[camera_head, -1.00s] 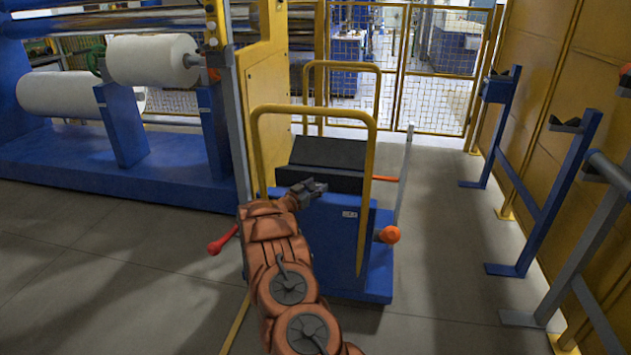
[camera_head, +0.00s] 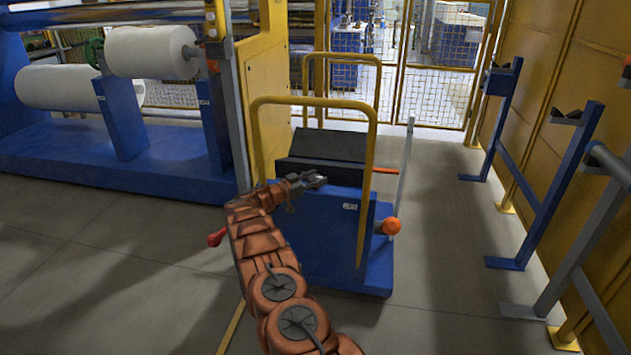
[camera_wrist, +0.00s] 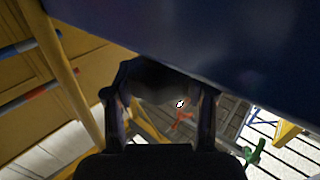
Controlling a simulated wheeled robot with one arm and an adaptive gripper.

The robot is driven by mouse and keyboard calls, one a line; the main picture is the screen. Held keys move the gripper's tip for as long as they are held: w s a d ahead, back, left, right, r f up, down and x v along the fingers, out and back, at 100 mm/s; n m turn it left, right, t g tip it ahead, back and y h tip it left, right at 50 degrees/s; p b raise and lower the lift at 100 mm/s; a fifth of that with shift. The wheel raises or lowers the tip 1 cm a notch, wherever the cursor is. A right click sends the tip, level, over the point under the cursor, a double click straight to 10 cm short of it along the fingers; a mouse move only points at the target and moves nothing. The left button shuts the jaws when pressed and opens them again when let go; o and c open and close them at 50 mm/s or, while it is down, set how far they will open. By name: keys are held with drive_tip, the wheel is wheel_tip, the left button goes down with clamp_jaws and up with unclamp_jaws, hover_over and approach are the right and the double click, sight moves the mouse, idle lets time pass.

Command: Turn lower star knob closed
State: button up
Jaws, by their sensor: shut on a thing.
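My gripper (camera_head: 312,181) is at the near top edge of the blue cart (camera_head: 333,235), just in front of its black top block. In the wrist view my gripper (camera_wrist: 160,100) has its two fingers on either side of a dark rounded knob (camera_wrist: 160,78), and it is shut on it. The knob sits close to a dark blue panel edge. Its star shape is hard to make out in the shade, and I cannot tell whether it is the lower one. In the head view my gripper hides the knob.
A yellow hoop rail (camera_head: 372,150) stands around the cart. An orange ball (camera_head: 391,226) is at its right and a red ball handle (camera_head: 217,238) at its left. Blue stands (camera_head: 560,180) line the right wall. The floor between (camera_head: 450,240) is clear.

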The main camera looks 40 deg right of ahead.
drive_tip(key=shift+r+m+g+b, duration=0.15)
drive_tip(key=shift+m+g+b, duration=0.25)
drive_tip(key=shift+g+b, duration=0.15)
idle(0.5)
drive_tip(key=o, duration=1.2)
drive_tip(key=shift+c, duration=0.2)
drive_tip(key=shift+a, duration=0.1)
drive_tip(key=w+a, duration=0.2)
drive_tip(key=a, duration=0.9)
drive_tip(key=shift+w+a, duration=0.15)
drive_tip(key=shift+a, duration=0.15)
